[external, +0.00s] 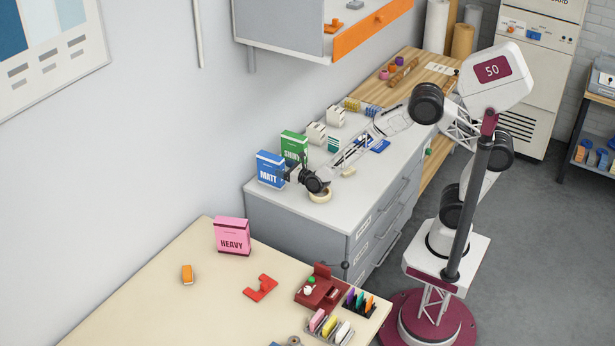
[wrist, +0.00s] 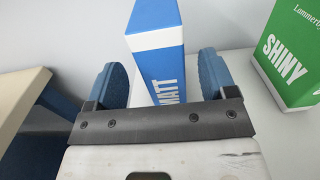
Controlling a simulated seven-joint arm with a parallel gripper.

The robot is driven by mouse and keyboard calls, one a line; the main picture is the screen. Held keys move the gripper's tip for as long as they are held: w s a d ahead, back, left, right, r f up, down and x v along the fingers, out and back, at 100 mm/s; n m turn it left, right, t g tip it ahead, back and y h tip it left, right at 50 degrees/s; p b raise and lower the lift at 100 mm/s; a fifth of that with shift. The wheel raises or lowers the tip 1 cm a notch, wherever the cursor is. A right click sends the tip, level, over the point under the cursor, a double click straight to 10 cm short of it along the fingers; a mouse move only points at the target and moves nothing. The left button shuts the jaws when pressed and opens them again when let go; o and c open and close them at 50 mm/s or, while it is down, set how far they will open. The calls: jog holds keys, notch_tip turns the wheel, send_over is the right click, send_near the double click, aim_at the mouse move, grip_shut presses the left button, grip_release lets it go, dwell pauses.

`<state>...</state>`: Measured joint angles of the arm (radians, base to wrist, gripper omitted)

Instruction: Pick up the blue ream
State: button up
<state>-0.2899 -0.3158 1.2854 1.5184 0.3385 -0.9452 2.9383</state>
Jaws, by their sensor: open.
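The blue ream (external: 271,170) is a blue and white box marked MATT. It stands upright near the left end of the grey cabinet top, close to the wall. In the wrist view the blue ream (wrist: 157,60) rises between the two round blue finger pads of my gripper (wrist: 163,85). My gripper (external: 284,175) is open, with one pad on each side of the ream. The left pad appears close to its side; I cannot tell whether either pad touches it. The ream's lower part is hidden behind the gripper's dark crossbar.
A green ream marked SHINY (external: 294,147) stands just behind the blue one, and right of it in the wrist view (wrist: 290,55). A tape roll (external: 320,195) lies under my wrist. A pink ream marked HEAVY (external: 232,236) stands on the lower cream table (external: 180,310).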

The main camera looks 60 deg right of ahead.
aim_at(275, 165)
jog(key=shift+w+f, duration=0.15)
jog(key=shift+w, duration=2.45)
jog(key=shift+c, duration=0.2)
grip_shut()
